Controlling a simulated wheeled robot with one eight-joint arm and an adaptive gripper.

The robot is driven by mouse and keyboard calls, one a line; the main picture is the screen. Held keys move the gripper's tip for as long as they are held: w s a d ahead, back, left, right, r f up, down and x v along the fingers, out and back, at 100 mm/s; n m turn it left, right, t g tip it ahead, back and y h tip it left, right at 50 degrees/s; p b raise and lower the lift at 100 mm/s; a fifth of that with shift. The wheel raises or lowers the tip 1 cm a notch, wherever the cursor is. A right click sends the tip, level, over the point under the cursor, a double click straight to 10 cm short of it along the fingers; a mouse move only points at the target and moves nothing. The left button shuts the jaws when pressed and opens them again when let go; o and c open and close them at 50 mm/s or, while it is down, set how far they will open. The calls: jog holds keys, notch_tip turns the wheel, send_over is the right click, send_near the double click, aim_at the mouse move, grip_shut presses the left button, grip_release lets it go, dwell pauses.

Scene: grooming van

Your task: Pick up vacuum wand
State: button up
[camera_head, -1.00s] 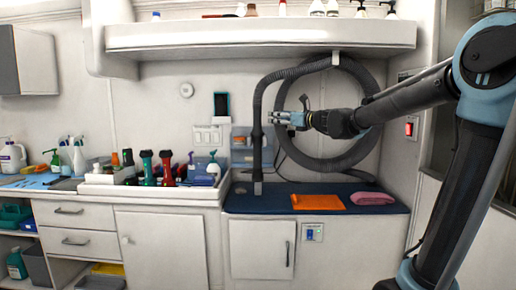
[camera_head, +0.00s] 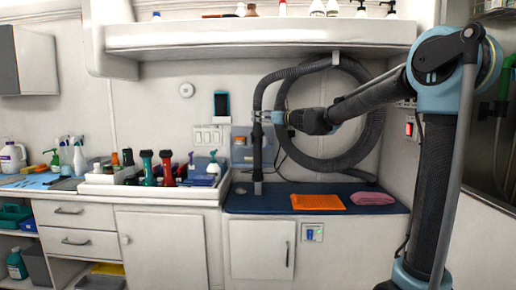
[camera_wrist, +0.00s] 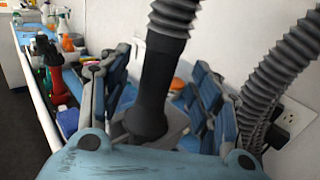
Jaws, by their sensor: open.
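The vacuum wand (camera_head: 257,160) is a dark, upright tube with a ribbed hose (camera_head: 290,74) running from its top. Its lower end is at the blue counter mat. My gripper (camera_head: 264,117) is level with the wand's upper part, with its fingers pointing left. In the wrist view, the wand (camera_wrist: 160,75) passes between the spread fingers of my open gripper (camera_wrist: 155,92). I cannot tell whether either finger touches it. The wand's lower end is partly hidden there by the gripper body.
Coiled hose (camera_head: 375,135) hangs on the wall behind my arm. The blue mat (camera_head: 270,204) holds an orange cloth (camera_head: 317,202) and a pink cloth (camera_head: 372,198). A white tray (camera_head: 150,191) with bottles and clippers stands left. A shelf (camera_head: 260,35) is overhead.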

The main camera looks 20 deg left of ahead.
jog(key=x, duration=0.3)
jog(key=shift+w+a, duration=0.1)
jog(key=shift+a, duration=0.15)
jog(key=c, duration=1.3)
jog(key=shift+o, duration=0.2)
